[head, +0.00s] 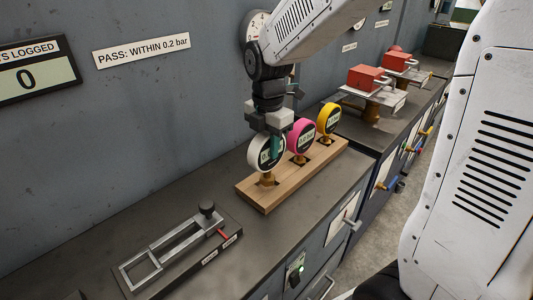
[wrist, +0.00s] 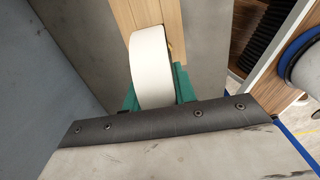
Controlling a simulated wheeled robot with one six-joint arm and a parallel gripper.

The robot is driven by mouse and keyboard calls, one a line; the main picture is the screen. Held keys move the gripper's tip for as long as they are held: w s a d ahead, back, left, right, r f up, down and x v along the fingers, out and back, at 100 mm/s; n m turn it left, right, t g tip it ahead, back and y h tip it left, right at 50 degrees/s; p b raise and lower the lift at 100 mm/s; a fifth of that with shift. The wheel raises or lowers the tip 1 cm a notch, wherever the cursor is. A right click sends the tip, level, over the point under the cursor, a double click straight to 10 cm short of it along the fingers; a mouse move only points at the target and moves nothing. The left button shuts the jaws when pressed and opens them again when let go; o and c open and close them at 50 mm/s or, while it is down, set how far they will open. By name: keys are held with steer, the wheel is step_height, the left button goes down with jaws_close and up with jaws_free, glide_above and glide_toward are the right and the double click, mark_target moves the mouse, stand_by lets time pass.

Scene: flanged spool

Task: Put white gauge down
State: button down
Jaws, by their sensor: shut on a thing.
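The white gauge (head: 261,158) is upright at the near left end of a wooden rack (head: 304,182) on the grey counter. Its brass stem points down to the rack; I cannot tell if it is seated in its hole. My gripper (head: 275,146) comes from above and is shut on the gauge, with teal fingers on its sides. In the wrist view the white gauge's rim (wrist: 151,66) shows between the teal fingers, above the wood. A pink gauge (head: 300,137) and a yellow gauge (head: 329,117) stand farther along the same rack.
A metal slide fixture (head: 170,252) with a black knob lies on the counter at the near left. Red blocks (head: 368,78) on metal plates stand at the far right. The grey wall (head: 150,110) is close behind the rack. Bare counter lies between fixture and rack.

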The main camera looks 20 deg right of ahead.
steer(key=shift+w+d, duration=0.2)
steer(key=shift+w, duration=0.5)
steer(key=shift+f, duration=1.95)
steer(key=c, duration=1.1)
jaws_free()
